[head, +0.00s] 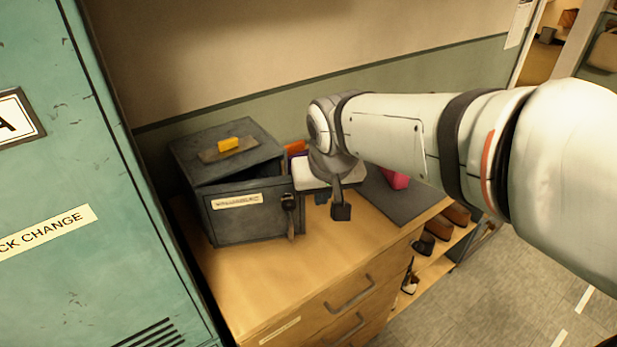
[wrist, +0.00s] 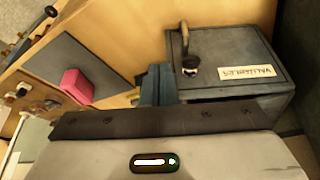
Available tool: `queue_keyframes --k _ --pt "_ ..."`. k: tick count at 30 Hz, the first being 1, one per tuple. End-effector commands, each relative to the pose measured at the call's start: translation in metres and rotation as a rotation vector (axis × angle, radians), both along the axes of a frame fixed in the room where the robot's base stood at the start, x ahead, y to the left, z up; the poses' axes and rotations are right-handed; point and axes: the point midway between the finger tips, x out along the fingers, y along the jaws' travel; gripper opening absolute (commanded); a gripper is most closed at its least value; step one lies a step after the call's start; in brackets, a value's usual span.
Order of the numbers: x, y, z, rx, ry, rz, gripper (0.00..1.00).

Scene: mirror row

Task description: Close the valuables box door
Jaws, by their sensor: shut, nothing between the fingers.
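The grey metal valuables box (head: 228,150) stands on the wooden cabinet top. Its door (head: 225,222), with a white label, is ajar, its right side swung out and a dark gap along the top.
A dark mat (head: 405,203) with a pink object (head: 395,180) lies to the right. A green locker (head: 60,200) stands close on the left. Shoes (head: 437,228) fill the shelf at right. The cabinet top (head: 290,270) in front is clear.

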Motion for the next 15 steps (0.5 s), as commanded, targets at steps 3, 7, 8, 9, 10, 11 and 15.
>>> queue_keyframes --k 3,7,8,9,10,11,15 --pt "0.008 0.011 -0.009 0.001 -0.004 0.012 0.0" --pt "0.014 0.012 -0.022 0.0 -0.002 0.011 0.0" --pt "0.016 0.012 -0.028 0.0 -0.001 0.011 0.0" --pt "0.018 0.013 -0.035 0.0 0.0 0.01 0.0" --pt "0.021 0.013 -0.041 0.0 0.0 0.01 0.0" --pt "0.023 0.014 -0.047 0.0 0.0 0.01 0.0" --pt "0.034 0.016 -0.076 0.0 0.001 0.01 0.0"
